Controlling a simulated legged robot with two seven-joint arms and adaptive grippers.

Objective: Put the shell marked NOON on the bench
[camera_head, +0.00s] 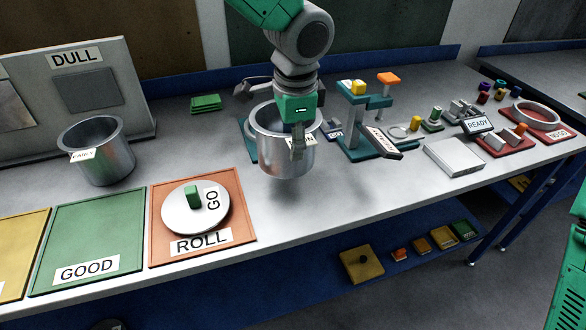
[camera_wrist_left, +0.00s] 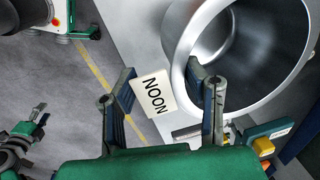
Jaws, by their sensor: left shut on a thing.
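The shell marked NOON is an open silvery metal pot (camera_head: 285,158) over the middle of the bench (camera_head: 350,195). Its white tag is partly covered in the head view and reads NOON in the left wrist view (camera_wrist_left: 153,94). My left gripper (camera_head: 298,138) comes from above and is shut on the pot's near rim. In the left wrist view one finger is inside the pot (camera_wrist_left: 245,50) and the other outside, with the tag between. A dark shadow lies under the pot; I cannot tell whether its base touches the bench.
A second pot tagged EARLY (camera_head: 97,152) stands at the left. A GOOD mat (camera_head: 90,235) and a ROLL mat (camera_head: 240,225) lie near the front edge. A teal stand (camera_head: 365,135) is close right of the held pot. A pale block (camera_head: 454,157) lies further right.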

